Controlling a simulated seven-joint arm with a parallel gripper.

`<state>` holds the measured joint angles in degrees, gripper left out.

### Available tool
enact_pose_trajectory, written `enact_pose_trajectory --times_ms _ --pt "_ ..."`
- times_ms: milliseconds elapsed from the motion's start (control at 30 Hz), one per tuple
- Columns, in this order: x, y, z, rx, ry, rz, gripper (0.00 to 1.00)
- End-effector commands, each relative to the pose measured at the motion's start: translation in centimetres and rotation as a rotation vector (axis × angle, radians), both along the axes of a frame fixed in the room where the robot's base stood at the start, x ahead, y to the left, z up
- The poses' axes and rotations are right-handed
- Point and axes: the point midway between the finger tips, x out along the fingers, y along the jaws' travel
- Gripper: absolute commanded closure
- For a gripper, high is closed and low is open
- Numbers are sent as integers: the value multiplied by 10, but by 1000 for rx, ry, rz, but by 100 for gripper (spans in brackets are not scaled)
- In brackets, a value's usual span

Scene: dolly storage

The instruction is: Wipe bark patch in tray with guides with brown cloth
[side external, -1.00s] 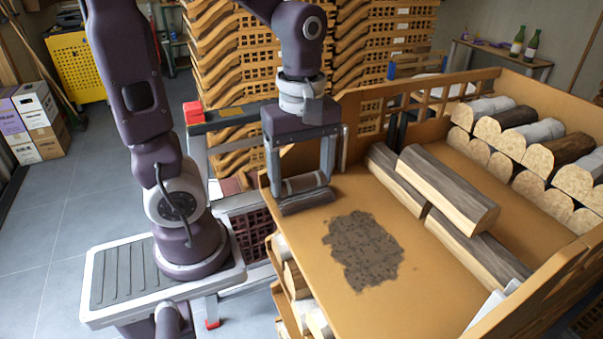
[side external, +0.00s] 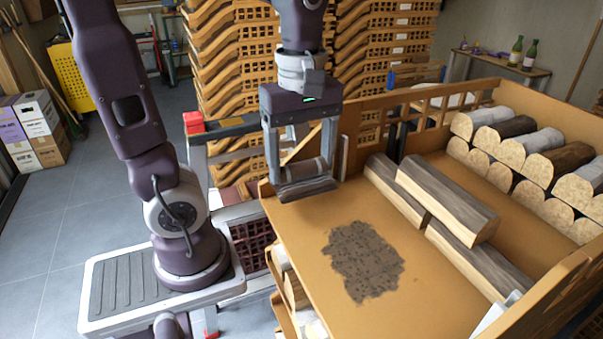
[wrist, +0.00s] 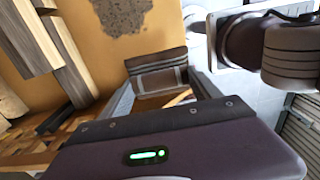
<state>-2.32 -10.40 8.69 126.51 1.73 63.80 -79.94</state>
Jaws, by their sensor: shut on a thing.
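The dark, speckled bark patch (side external: 362,262) lies flat on the tan floor of the tray (side external: 300,225), in front of the logs. It also shows at the top of the wrist view (wrist: 122,12). My gripper (side external: 302,178) is at the tray's back left edge, to the left of and behind the patch. It is shut on the brown cloth (side external: 306,190), a dark grey-brown folded pad between its fingers. The cloth also shows in the wrist view (wrist: 157,62). It is apart from the patch, and I cannot tell whether it touches the tray floor.
Split logs (side external: 447,200) lie in the middle of the tray, right of the patch. More logs (side external: 550,160) are stacked at the right. Slatted wooden racks (side external: 235,70) stand behind. The tray floor between cloth and patch is clear.

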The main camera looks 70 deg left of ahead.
Motion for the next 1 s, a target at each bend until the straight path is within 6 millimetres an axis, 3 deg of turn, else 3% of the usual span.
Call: enact_pose_trajectory --times_ms 133,400,533,667,800,900,1000 --pt "0 0 10 0 -2 0 74" --pt "0 0 11 0 0 -1 74" --pt "9 -12 14 2 0 -8 74" --pt "30 -52 21 7 -1 -14 74" --pt "44 -113 27 6 -2 -14 74" --pt "45 -153 29 4 -2 -13 74" --pt "42 -178 31 1 -1 -8 74"
